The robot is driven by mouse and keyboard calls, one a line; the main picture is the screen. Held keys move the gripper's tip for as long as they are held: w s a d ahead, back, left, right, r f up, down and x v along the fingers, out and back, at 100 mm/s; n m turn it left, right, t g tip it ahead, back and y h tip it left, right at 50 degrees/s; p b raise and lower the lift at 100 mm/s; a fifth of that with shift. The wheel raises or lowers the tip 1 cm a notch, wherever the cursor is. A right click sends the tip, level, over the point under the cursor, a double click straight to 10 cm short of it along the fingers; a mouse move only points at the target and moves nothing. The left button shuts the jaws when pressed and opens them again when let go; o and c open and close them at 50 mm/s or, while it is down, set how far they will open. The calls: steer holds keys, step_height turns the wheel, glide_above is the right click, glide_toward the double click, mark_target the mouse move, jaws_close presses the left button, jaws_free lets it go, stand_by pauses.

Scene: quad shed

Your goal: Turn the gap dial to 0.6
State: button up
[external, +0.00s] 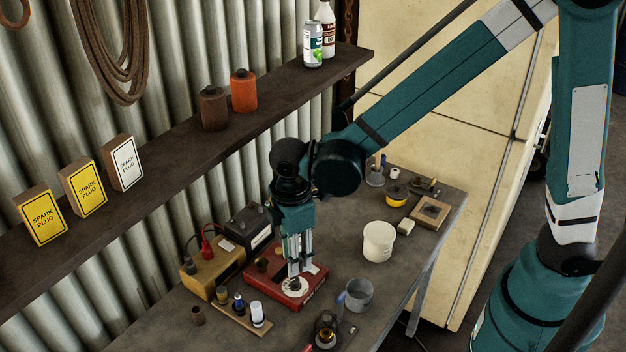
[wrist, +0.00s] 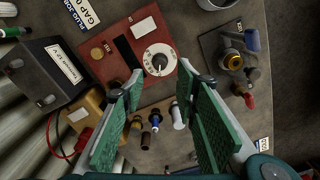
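The gap dial (external: 295,288) is a white disc on top of a low red box (external: 316,292) on the bench. In the wrist view the dial (wrist: 166,50) carries a dark centre knob (wrist: 158,62) and markings too small to read. My gripper (external: 293,272) points down over the dial. In the wrist view the fingers of my gripper (wrist: 160,68) are apart, with the knob between and just beyond their tips. Nothing is held. I cannot tell whether a fingertip touches the knob. The dial's far side is partly hidden by the fingers in the external view.
A yellow-brown box (external: 214,268) and a black battery (external: 249,230) stand left of and behind the red box. A grey cup (external: 359,295) is at its right, with a white tub (external: 379,241) farther back. Small bottles on a wooden strip (external: 241,318) stand in front.

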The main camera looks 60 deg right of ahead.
mark_target(295, 280)
steer(key=shift+f, duration=0.15)
steer(key=shift+f, duration=3.75)
steer(key=c, duration=0.9)
